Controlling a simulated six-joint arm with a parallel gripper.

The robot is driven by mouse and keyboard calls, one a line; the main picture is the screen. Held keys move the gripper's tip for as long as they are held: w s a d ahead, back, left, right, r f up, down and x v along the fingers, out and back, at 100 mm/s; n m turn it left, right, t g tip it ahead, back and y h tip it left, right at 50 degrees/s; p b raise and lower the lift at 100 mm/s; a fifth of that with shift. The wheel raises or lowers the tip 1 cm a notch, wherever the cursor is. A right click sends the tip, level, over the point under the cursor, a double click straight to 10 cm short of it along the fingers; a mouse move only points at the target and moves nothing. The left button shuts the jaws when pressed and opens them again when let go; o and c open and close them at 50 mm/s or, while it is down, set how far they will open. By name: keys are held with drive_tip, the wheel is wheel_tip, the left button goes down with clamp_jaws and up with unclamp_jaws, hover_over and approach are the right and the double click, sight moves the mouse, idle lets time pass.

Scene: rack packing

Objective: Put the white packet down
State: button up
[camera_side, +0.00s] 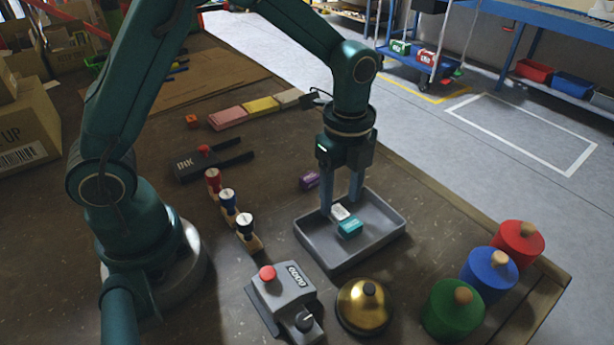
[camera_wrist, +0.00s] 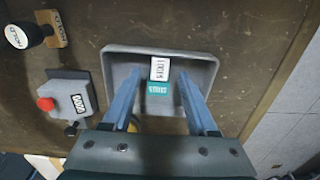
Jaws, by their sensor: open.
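The white packet (camera_side: 340,212) lies in the grey tray (camera_side: 386,246), touching or very close to a teal packet (camera_side: 350,229). In the wrist view the white packet (camera_wrist: 159,69) lies just beyond the teal packet (camera_wrist: 160,98), both near the middle of the tray (camera_wrist: 121,60). My gripper (camera_side: 341,210) is low over the tray with its fingers pointing down. In the wrist view the fingers (camera_wrist: 160,100) stand apart on either side of the packets, with gaps, and hold nothing.
A purple packet (camera_side: 309,180) lies on the table behind the tray. A control box with a red button (camera_side: 283,298) and a brass bell (camera_side: 364,307) stand in front. Green (camera_side: 453,312), blue (camera_side: 488,275) and red (camera_side: 517,246) knobbed cylinders stand at right. Small stamps (camera_side: 229,203) stand left.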

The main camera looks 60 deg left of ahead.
sight(339, 211)
wheel_tip(339, 211, up, 10)
drive_tip(key=s+a+r+n+t, duration=0.1)
drive_tip(key=s+a+n+t, duration=0.1)
drive_tip(key=s+n, duration=0.4)
drive_tip(key=s+a+r+n+t, duration=0.1)
drive_tip(key=s+a+n+t, duration=0.1)
drive_tip(key=s+n, duration=0.5)
drive_tip(key=n+t, duration=0.1)
drive_tip(key=n, duration=0.4)
drive_tip(key=shift+t, duration=0.3)
drive_tip(key=shift+s, duration=0.1)
